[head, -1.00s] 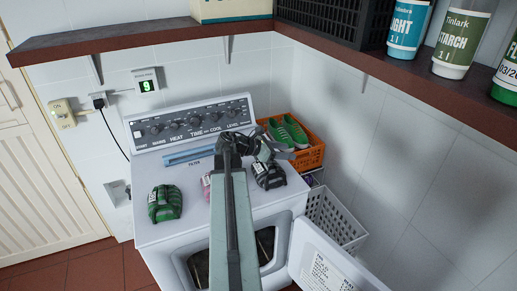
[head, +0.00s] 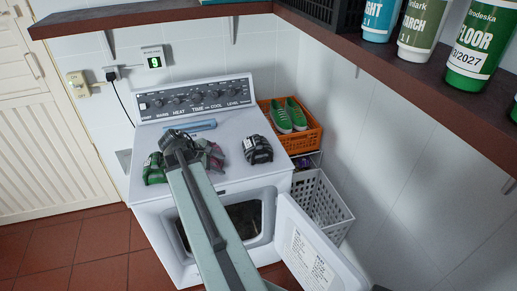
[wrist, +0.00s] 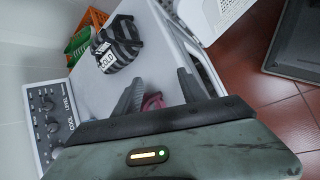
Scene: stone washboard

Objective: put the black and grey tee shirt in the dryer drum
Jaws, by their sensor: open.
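The black and grey tee shirt (head: 257,149) lies folded on the right part of the dryer's white top. In the wrist view the shirt (wrist: 118,46) shows a white label reading "COLD". My gripper (head: 179,146) is above the top, left of this shirt and apart from it. The wrist view shows my gripper (wrist: 162,88) open, with a pink garment (wrist: 152,101) partly visible beyond its fingers. The dryer's drum opening (head: 245,219) is in its front, partly hidden by my arm. Its white door (head: 313,252) stands open to the right.
A green folded garment (head: 153,169) and a pink and grey one (head: 213,157) lie left of the shirt. A blue filter handle (head: 190,126) is behind. Right of the dryer are an orange crate (head: 313,139) with green shoes (head: 289,114) and a white basket (head: 337,212). A shelf (head: 140,14) runs above.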

